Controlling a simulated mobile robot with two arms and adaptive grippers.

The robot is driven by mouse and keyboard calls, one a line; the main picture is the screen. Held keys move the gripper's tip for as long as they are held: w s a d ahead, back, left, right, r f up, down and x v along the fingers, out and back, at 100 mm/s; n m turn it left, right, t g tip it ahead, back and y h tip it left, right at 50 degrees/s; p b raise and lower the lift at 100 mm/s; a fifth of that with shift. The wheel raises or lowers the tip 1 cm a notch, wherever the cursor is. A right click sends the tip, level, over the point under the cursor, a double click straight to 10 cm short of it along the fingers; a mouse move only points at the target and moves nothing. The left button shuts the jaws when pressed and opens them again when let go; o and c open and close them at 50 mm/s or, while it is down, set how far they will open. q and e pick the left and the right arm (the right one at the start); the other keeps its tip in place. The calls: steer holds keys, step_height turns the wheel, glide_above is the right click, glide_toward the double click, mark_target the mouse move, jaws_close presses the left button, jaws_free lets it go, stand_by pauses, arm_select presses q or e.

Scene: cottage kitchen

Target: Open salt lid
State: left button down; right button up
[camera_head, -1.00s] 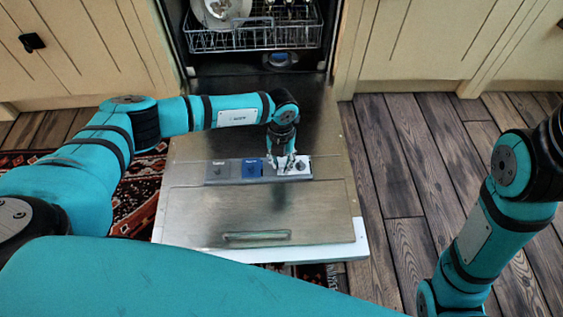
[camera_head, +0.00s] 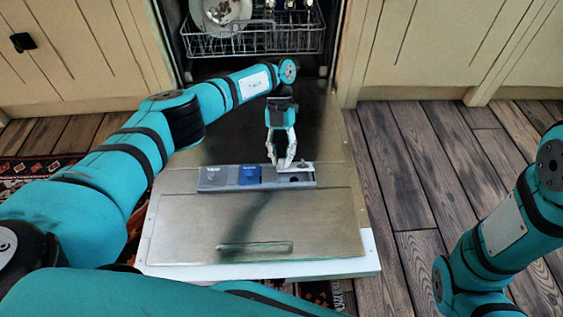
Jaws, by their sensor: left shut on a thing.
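The salt lid (camera_head: 301,167) is a small pale grey flap at the right end of the dispenser strip on the lowered dishwasher door. It is raised, with a dark opening (camera_head: 296,180) showing in front of and below it. My left gripper (camera_head: 284,166) comes down from above and is shut on the salt lid at its left part. The fingers hide some of the lid, so the exact grip is hard to see. My right gripper is out of view; only part of my right arm shows at the right.
The strip also has a blue lid (camera_head: 249,175) and a grey lid (camera_head: 216,176), left of the salt lid. The dishwasher door (camera_head: 190,230) lies open. A wire rack (camera_head: 225,42) with plates stands behind it. Wooden floor (camera_head: 400,190) is clear at right.

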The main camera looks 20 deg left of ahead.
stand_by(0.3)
arm_select(q)
steer(key=c, duration=1.2)
jaws_free()
step_height(320, 180, up, 10)
steer(key=shift+r, duration=0.1)
